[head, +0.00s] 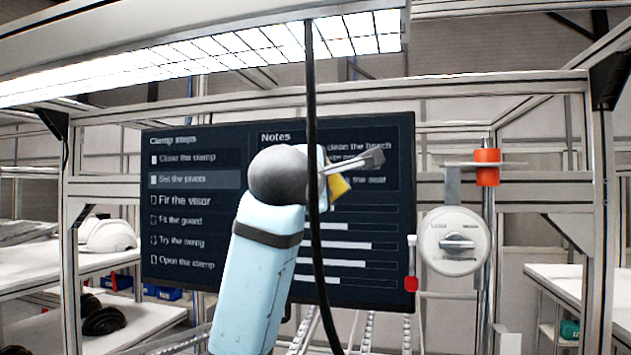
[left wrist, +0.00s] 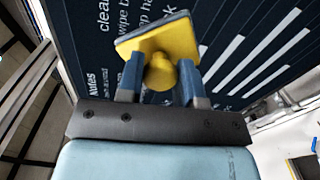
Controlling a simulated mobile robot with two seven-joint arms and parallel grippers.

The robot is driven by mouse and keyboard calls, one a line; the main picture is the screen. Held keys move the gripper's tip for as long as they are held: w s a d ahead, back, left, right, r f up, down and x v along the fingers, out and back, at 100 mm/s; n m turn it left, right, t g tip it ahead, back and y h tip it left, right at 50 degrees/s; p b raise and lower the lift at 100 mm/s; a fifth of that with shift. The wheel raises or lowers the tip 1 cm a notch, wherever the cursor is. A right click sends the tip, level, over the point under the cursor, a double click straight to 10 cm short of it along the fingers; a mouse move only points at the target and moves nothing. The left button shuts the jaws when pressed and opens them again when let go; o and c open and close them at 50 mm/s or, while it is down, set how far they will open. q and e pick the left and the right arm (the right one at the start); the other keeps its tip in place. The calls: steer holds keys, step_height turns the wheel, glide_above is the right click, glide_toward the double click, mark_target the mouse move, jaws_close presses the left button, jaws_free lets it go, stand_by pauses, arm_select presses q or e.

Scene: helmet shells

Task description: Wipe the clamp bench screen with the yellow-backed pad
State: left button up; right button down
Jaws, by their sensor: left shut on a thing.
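The clamp bench screen (head: 205,232) is a dark panel with a "Clamp steps" list, a "Notes" box and several pale bars; it also fills the back of the left wrist view (left wrist: 225,40). My left gripper (head: 352,172) is in front of its right half, its arm and a cable covering part of it. The gripper is shut on the round knob of the yellow-backed pad (left wrist: 141,50). The pad's yellow back faces the wrist camera, with a grey-blue edge along its far side. In the head view only a yellow corner (head: 338,190) shows. I cannot tell whether the pad touches the screen. My right gripper is out of view.
A round dial with a knob (head: 457,241) and an orange-red cylinder (head: 487,167) on a bracket are right of the screen. Aluminium frame posts (head: 598,220) stand at both sides. White helmet shells (head: 110,235) sit on a left shelf. A white table (head: 590,288) is at right.

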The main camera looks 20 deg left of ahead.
arm_select(q)
steer(key=a, duration=1.1)
steer(key=shift+s, duration=0.3)
stand_by(0.4)
steer(key=shift+s, duration=0.1)
steer(key=shift+s+d, duration=0.15)
steer(key=shift+s, duration=1.3)
steer(key=shift+s+d, duration=0.1)
steer(key=shift+s, duration=1.35)
steer(key=s, duration=0.3)
steer(key=shift+d, duration=0.1)
